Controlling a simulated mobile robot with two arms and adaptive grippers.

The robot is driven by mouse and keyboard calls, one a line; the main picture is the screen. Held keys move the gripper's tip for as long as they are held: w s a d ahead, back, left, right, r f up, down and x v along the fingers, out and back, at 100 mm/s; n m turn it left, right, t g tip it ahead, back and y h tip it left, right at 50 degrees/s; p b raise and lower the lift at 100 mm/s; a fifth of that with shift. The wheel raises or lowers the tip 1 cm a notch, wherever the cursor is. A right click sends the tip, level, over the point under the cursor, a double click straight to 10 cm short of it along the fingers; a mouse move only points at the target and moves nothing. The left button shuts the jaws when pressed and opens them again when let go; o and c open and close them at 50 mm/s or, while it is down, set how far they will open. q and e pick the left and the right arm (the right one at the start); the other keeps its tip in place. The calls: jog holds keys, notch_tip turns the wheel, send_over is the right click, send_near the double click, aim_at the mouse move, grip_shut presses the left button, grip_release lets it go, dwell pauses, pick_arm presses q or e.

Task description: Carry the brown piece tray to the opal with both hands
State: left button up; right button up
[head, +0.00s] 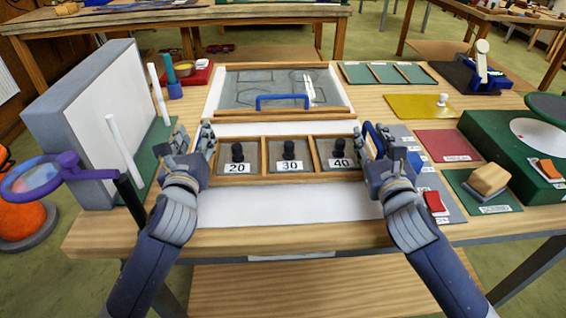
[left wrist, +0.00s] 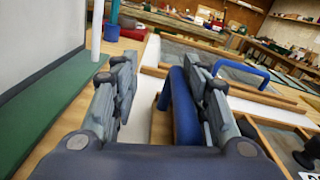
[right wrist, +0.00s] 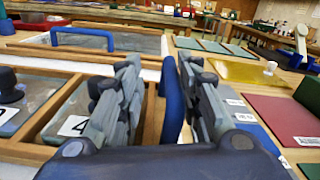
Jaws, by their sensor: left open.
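The brown piece tray (head: 263,179) sits on the table between my grippers, its three compartments labelled 20, 30 and 40, each with a black knob. A blue handle stands at each end. My left gripper (head: 192,140) is open; its fingers stand on either side of the left handle (left wrist: 184,105), with a visible gap. My right gripper (head: 377,146) looks open around the right handle (right wrist: 172,100), which is close to one finger. I cannot tell for sure which surface is the opal; plain white areas (head: 290,206) show in front of and behind the tray.
A framed panel (head: 235,92) with a blue handle lies behind the tray. A white upright board (head: 100,105) and white rods stand left. Coloured plates, including a red one (head: 448,145), and a green box (head: 505,150) crowd the right. The white strip in front is clear.

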pick_arm(q)
jog(key=shift+o, duration=0.3)
jog(key=shift+d+r, duration=0.2)
jog(key=shift+d, duration=0.1)
pick_arm(e)
jog(key=shift+s+r, duration=0.1)
pick_arm(q)
jog(key=shift+s+f, duration=0.1)
jog(key=shift+s, duration=0.15)
jog(key=s, duration=1.1)
jog(key=shift+s+d+f, duration=0.1)
jog(key=shift+s+d, duration=0.1)
jog(key=shift+d, duration=0.15)
pick_arm(e)
jog(key=o, duration=0.8)
jog(key=shift+a, duration=0.1)
jog(key=shift+o, duration=0.2)
